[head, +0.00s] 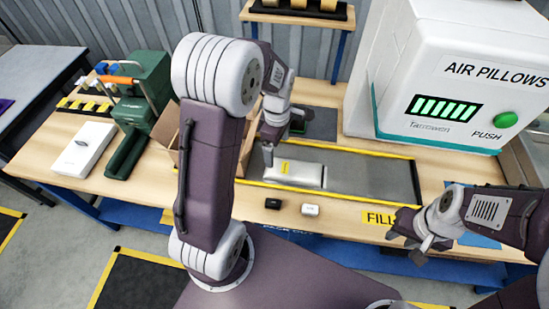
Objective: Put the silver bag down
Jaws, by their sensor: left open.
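The silver bag (310,175) lies on the grey packing area with a yellow-and-black border (365,180), in the middle of the wooden table. It has a small yellow label. My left gripper (268,156) is open, pointing down at the bag's left end; I cannot tell whether it touches the bag. My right gripper (420,246) is over the front right table edge, apart from the bag; its finger opening is unclear. An open cardboard carton (169,135) stands left of the bag, largely hidden by my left arm.
A white air-pillow machine (450,75) stands at the back right. A small black item (273,204) and a small white item (311,210) lie in front of the bag. A white box (84,149) and a green tape dispenser (127,152) are at the left.

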